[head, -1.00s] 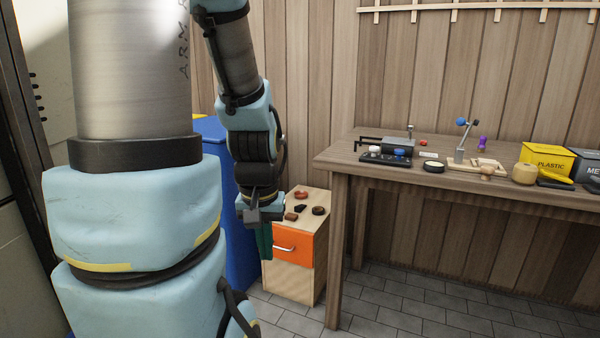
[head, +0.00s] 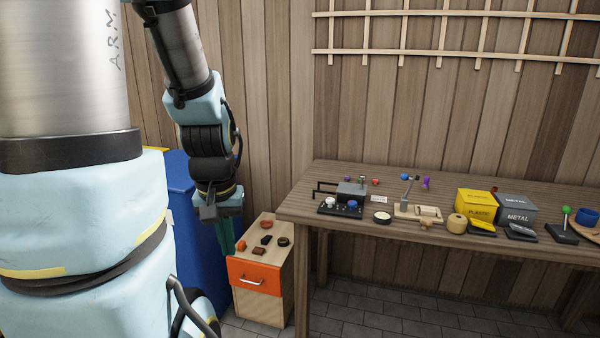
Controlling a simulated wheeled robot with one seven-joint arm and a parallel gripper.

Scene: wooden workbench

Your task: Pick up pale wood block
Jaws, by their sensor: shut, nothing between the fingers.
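Pale wooden pieces lie on the workbench (head: 350,181). A flat pale wood piece (head: 430,212) lies near the middle, beside a grey upright post. A small pale wood piece (head: 427,224) is in front of it and a rounder tan one (head: 457,223) to its right. I cannot tell for sure which is the pale wood block. My gripper (head: 226,246) points down beside the small cabinet, left of the bench and well away from these pieces. Its green fingers look shut and empty.
The cabinet (head: 262,307) has an orange drawer and several small items on top. A blue bin (head: 197,190) stands behind my arm. The bench also holds a black tray with knobs (head: 341,208), a yellow box (head: 475,204) and a grey box (head: 515,207). Tiled floor lies in front.

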